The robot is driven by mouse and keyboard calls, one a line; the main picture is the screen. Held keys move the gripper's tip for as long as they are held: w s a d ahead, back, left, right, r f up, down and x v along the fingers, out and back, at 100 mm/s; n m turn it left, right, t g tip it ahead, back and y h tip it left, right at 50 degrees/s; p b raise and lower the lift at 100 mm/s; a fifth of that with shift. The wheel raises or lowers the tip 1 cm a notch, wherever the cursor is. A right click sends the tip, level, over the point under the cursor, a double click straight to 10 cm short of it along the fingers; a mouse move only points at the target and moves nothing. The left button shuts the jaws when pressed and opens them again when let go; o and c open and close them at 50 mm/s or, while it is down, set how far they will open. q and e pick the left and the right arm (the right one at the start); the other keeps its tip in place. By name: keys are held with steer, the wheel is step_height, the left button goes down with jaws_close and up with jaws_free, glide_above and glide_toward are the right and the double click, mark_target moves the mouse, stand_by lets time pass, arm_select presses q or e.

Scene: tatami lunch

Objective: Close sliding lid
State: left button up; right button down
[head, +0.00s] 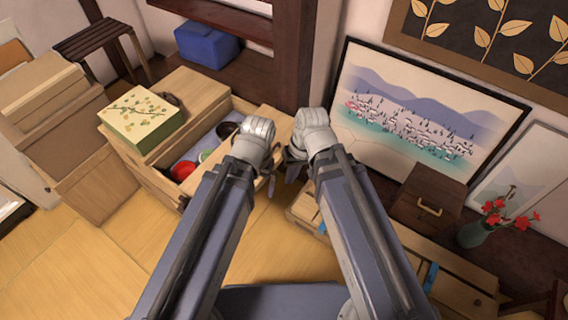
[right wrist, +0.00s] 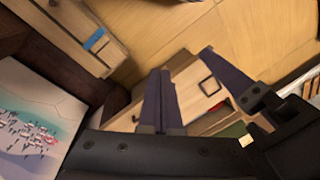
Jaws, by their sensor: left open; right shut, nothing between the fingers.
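A wooden chest (head: 150,172) stands left of centre in the head view, its right part open. A light wooden panel (head: 272,118), which looks like the sliding lid, lies at the opening's right end, partly hidden by my left gripper. In the right wrist view the panel (right wrist: 188,92) shows a dark square handle. My left gripper (head: 270,168) is open beside the panel; one of its fingers shows in the right wrist view. My right gripper (head: 294,168) is shut and empty, just right of the left one. Its closed fingers (right wrist: 163,98) overlap the panel in the right wrist view; contact is unclear.
A red bowl (head: 182,170) and a dark bowl (head: 227,130) are inside the opening. A floral box (head: 141,115) sits on the chest's closed part. A framed landscape (head: 420,110) leans at right. A small drawer box (head: 428,197) and a flower vase (head: 482,232) stand right.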

steer(key=w+f+m+t+y+b, duration=0.1)
steer(key=w+f+m+y+b, duration=0.2)
steer(key=f+b, duration=0.65)
steer(key=m+t+y+b, duration=0.7)
steer(key=t+b, duration=0.2)
steer(key=b, duration=1.5)
glide_toward(273, 150)
steer(key=shift+n+g+y, duration=0.3)
steer(key=b+x, duration=0.1)
steer(key=x, duration=0.2)
steer(key=b+x, duration=0.1)
steer(key=x, duration=0.2)
steer(key=shift+w+a+f+b, duration=0.1)
steer(key=shift+w+f+b, duration=0.15)
steer(key=shift+w+b, duration=0.2)
